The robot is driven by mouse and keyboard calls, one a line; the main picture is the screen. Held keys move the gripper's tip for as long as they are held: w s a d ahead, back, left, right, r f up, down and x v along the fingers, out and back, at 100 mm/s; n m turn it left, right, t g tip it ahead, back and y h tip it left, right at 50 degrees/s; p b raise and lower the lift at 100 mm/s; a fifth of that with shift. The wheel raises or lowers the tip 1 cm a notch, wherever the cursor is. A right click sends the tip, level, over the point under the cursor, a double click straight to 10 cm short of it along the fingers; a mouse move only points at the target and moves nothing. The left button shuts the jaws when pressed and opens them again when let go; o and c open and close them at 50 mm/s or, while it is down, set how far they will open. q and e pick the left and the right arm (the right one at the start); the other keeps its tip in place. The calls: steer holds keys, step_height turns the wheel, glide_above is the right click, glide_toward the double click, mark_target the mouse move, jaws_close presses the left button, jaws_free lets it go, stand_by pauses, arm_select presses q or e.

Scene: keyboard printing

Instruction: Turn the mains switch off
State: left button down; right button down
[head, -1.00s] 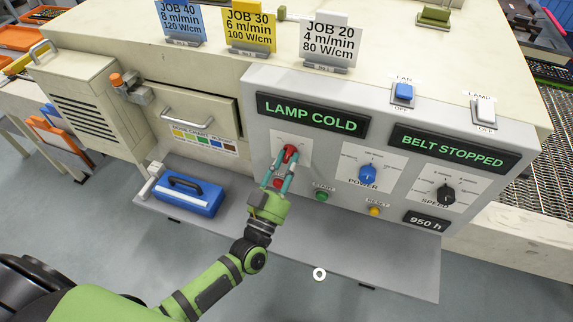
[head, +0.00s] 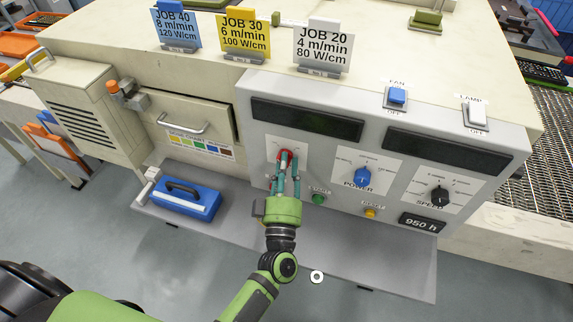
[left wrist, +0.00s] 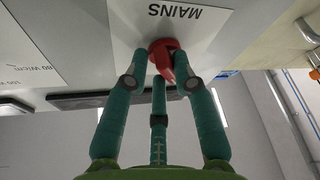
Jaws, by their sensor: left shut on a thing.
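The red mains switch (head: 285,156) is a rotary handle on a white plate on the grey control panel. The left wrist view shows the red handle (left wrist: 163,60) close up, beside the word MAINS. My left gripper (head: 286,166) is shut on the handle, its teal fingers on either side of it. The handle's lower part is partly hidden by the fingers in the head view. Both panel displays, the left one (head: 306,119) and the right one (head: 447,151), are dark. My right gripper is not in view.
A blue power knob (head: 363,176), a black speed knob (head: 440,194), a green start button (head: 318,198) and a yellow reset button (head: 370,213) are right of the switch. A blue toolbox (head: 185,201) sits on the grey shelf at left.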

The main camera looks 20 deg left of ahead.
arm_select(q)
steer(key=shift+w+a+r+n+y, duration=0.15)
steer(key=shift+r+n+y, duration=0.15)
steer(key=shift+n, duration=0.15)
steer(key=shift+s+a+r+n+y, duration=0.15)
steer(key=shift+n+y, duration=0.15)
steer(key=shift+n, duration=0.15)
steer(key=shift+g, duration=0.3)
steer(key=c, duration=1.1)
jaws_free()
steer(key=shift+a+f, duration=0.15)
steer(key=shift+f, duration=0.15)
steer(key=v, duration=1.2)
